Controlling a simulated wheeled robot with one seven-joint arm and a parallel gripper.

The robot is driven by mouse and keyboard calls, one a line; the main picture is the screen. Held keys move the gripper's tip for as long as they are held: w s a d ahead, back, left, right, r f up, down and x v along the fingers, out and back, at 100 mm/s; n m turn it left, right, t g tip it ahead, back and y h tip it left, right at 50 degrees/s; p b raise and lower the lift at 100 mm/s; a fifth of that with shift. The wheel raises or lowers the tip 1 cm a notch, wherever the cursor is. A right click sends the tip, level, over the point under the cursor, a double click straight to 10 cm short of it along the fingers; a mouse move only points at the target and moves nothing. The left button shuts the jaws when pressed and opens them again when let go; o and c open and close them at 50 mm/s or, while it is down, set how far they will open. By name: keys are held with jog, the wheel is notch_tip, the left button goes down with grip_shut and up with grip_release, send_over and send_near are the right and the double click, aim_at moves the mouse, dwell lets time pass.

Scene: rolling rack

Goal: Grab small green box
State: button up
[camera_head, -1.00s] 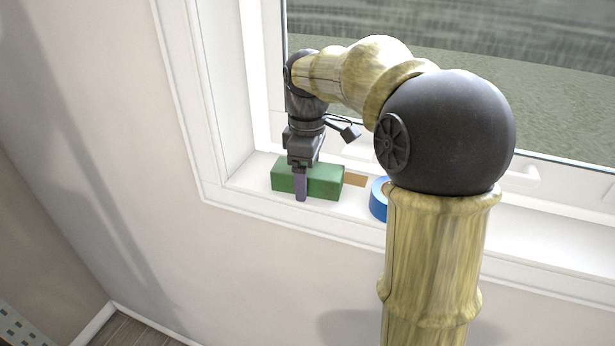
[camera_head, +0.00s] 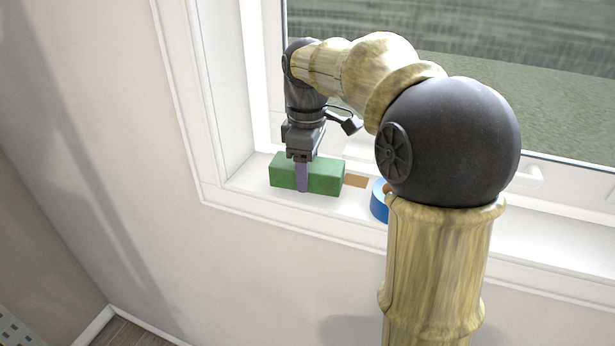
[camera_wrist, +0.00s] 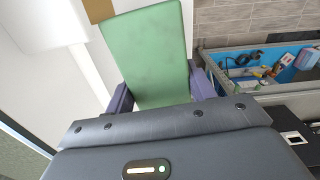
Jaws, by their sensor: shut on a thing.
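The small green box (camera_head: 325,177) is at the left end of the white window sill. My gripper (camera_head: 302,180) is over it from above, with one purple finger across its near side. In the wrist view the green box (camera_wrist: 150,50) lies between the two purple fingers of my gripper (camera_wrist: 160,88). The gripper is shut on the box. I cannot tell for sure whether the box's underside touches the sill.
A flat brown piece (camera_head: 356,181) lies on the sill right of the box. A blue roll (camera_head: 379,203) stands farther right, partly hidden by my arm. The window frame (camera_head: 225,100) rises close on the left. A blue-lined bin (camera_wrist: 265,70) with small items shows below in the wrist view.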

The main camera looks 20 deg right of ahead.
notch_tip(320, 180, up, 6)
jog(key=shift+f+b, duration=0.25)
jog(key=shift+b, duration=0.2)
jog(key=s+a+b, duration=0.7)
jog(key=s+a, duration=0.4)
jog(key=s, duration=0.5)
jog(key=shift+a, duration=0.3)
